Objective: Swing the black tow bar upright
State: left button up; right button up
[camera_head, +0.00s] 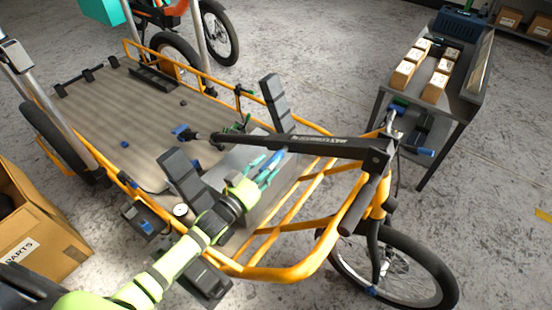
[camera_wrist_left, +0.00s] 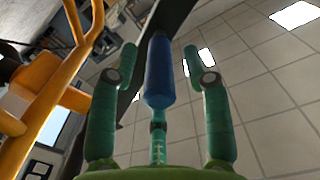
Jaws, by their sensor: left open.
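The black tow bar (camera_head: 300,144) lies low and nearly level across the front of the yellow cargo bike, with white lettering along its side. Its left end is by a blue-tipped fitting over the bed; its right end meets the bike's front post. My left gripper (camera_head: 268,168) is open just below the bar's middle, its teal fingers pointing up toward it. In the left wrist view the bar (camera_wrist_left: 172,18) passes dark behind the fingertips. A blue cylinder (camera_wrist_left: 158,70) stands between the fingers; I cannot tell whether they touch it. My right gripper is not in view.
The yellow front rail (camera_head: 290,272) curves close to my left arm. Black upright pads (camera_head: 278,103) flank the bar. A dark table (camera_head: 460,95) with wooden blocks stands at the right. A cardboard box (camera_head: 35,235) is at the left.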

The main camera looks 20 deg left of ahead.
aim_at(282, 153)
pick_arm(q)
jog(key=shift+x, duration=1.6)
grip_shut()
